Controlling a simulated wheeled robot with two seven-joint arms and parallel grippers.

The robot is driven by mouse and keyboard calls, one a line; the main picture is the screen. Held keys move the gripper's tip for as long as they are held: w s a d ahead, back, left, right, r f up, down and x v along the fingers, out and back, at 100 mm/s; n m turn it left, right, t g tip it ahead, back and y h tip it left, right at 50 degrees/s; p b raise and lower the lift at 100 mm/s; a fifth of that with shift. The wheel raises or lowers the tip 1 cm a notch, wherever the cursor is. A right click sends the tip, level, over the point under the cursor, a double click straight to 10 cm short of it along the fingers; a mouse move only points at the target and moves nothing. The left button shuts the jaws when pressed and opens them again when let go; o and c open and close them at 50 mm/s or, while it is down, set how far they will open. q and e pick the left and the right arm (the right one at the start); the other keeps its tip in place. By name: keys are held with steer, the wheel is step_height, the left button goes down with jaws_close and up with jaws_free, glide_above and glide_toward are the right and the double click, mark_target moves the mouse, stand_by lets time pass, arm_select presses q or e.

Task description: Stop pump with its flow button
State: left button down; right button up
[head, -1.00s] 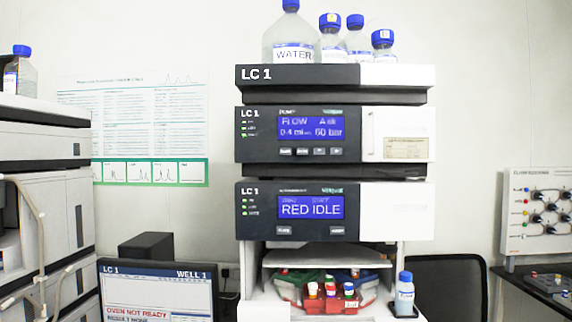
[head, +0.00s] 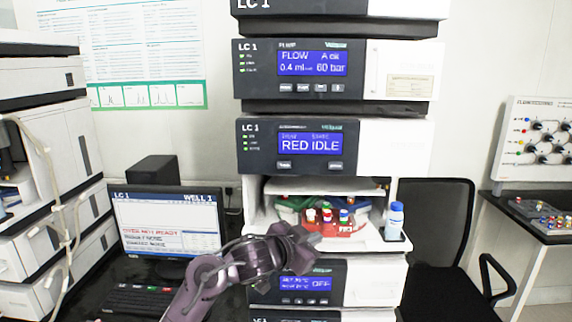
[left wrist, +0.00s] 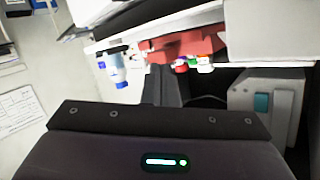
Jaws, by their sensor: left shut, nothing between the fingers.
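The pump (head: 355,70) is the LC 1 module high in the stack in the head view. Its blue screen (head: 313,63) reads FLOW 0.4 ml and 60 bar. A row of small buttons (head: 303,88) sits under the screen; their labels are too small to read, so I cannot tell which is the flow button. My left gripper (head: 312,240) is well below the pump, in front of the vial compartment's lower edge. In the left wrist view its fingers (left wrist: 166,85) are shut and empty. My right gripper is not in view.
A module reading RED IDLE (head: 310,146) sits below the pump. Under it are a red vial rack (head: 345,228) and a blue-capped bottle (head: 395,222). A monitor (head: 168,226) stands left and a black chair (head: 437,245) right. The space before the pump is clear.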

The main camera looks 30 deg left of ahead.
mark_target(279, 92)
arm_select(q)
steer(key=s+r+m+t+h, duration=0.1)
steer(key=s+r, duration=0.3)
steer(key=r, duration=0.6)
steer(key=s+r+m+t+h+p, duration=0.1)
steer(key=s+r, duration=0.3)
steer(key=r, duration=0.7)
steer(key=s+r+m+t+h+p, duration=0.1)
steer(key=s+r+m+t, duration=0.1)
steer(key=r, duration=0.9)
steer(key=s+m, duration=0.1)
steer(key=s, duration=0.1)
steer(key=shift+s+a+r, duration=0.25)
steer(key=shift+s+a, duration=0.1)
steer(key=shift+a, duration=0.05)
steer(key=shift+w+a, duration=0.1)
steer(key=shift+w, duration=0.1)
steer(key=shift+w+a+p, duration=0.1)
steer(key=shift+w+a, duration=0.65)
steer(key=shift+w, duration=0.45)
steer(key=shift+w+a+p, duration=0.1)
steer(key=shift+w+a, duration=0.6)
steer(key=shift+w, duration=0.5)
steer(key=shift+w+a+p, duration=0.1)
steer(key=shift+w+a, duration=0.65)
steer(key=shift+w, duration=0.45)
steer(key=shift+w, duration=0.1)
steer(key=shift+w+a, duration=0.25)
